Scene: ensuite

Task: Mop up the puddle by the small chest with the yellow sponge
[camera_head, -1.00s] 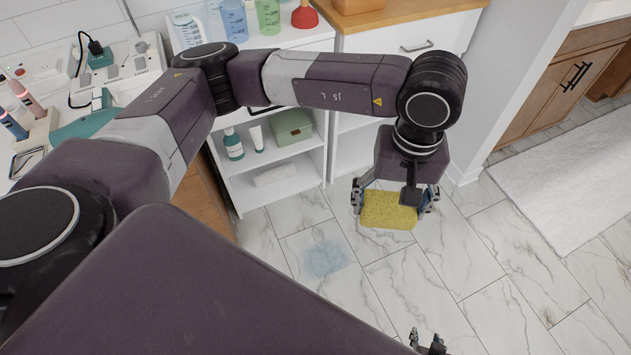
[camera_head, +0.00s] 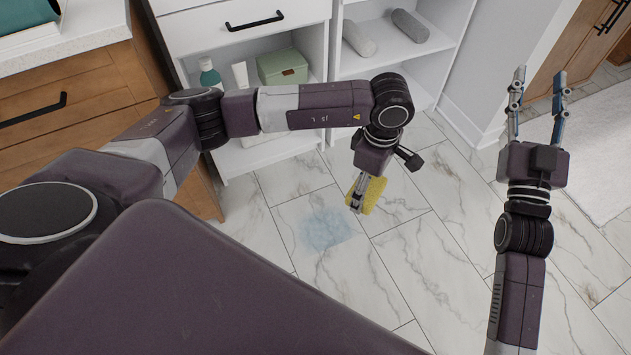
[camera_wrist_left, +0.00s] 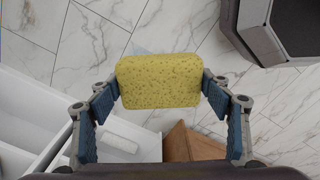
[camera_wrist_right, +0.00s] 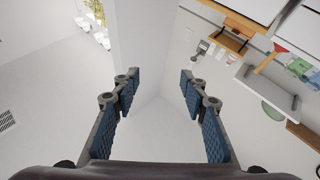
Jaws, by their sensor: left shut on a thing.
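The yellow sponge (camera_head: 372,194) is held by my left gripper (camera_head: 358,195) above the marble floor. In the left wrist view the sponge (camera_wrist_left: 158,81) sits between the two blue-padded fingers of my left gripper (camera_wrist_left: 160,92). The puddle (camera_head: 326,229) is a pale blue patch on the floor, just left of the sponge in the head view and apart from it. A bit of it shows behind the sponge in the left wrist view. My right gripper (camera_head: 538,92) is open and empty, raised at the right; its parted fingers also show in the right wrist view (camera_wrist_right: 161,88).
White open shelves (camera_head: 262,148) stand behind the puddle, holding a green box (camera_head: 283,68) and bottles. A wooden cabinet (camera_head: 75,100) is at the left. A white rug (camera_head: 590,160) lies at the right. The floor around the puddle is clear.

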